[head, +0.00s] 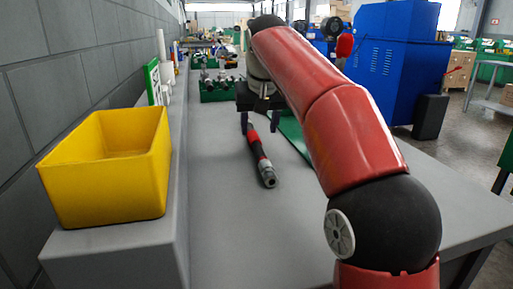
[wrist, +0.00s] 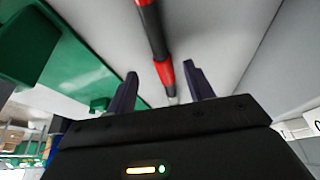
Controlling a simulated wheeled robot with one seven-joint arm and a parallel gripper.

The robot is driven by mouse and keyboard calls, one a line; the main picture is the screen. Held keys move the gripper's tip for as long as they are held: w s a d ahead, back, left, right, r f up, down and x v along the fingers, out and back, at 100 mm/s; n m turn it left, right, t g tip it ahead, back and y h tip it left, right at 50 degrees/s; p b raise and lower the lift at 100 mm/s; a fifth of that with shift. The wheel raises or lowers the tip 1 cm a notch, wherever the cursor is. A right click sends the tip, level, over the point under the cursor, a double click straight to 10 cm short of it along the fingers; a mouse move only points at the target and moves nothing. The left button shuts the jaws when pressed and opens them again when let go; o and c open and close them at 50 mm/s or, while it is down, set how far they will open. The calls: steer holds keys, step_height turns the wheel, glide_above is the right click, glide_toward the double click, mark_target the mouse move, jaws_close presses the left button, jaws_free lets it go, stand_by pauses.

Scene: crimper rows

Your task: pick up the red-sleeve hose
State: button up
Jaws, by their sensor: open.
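The red-sleeve hose (head: 259,154) lies on the grey bench top, black with red bands and a metal end fitting toward me. Its far end is partly hidden behind my gripper (head: 261,115). My gripper is open and empty, pointing down over the far part of the hose. In the wrist view, the hose (wrist: 154,36) runs lengthwise between the two dark fingers of my gripper (wrist: 160,72), touching neither as far as I can see. How far the fingertips are above it is hard to tell.
A green panel or tray (head: 291,132) lies right of the hose, and its green part (wrist: 80,68) shows left in the wrist view. A yellow bin (head: 110,180) stands on the left ledge. A green crate of parts (head: 219,91) stands farther back. The near bench is clear.

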mark_target(257, 143)
steer(key=x, duration=0.1)
steer(key=b+x, duration=0.1)
steer(key=x, duration=0.2)
steer(key=shift+s+f, duration=0.2)
steer(key=shift+f, duration=0.15)
steer(key=shift+w+a+f+b, duration=0.1)
steer(key=shift+w+f+b, duration=0.15)
steer(key=shift+f+b, duration=0.15)
steer(key=shift+r, duration=0.1)
jaws_close()
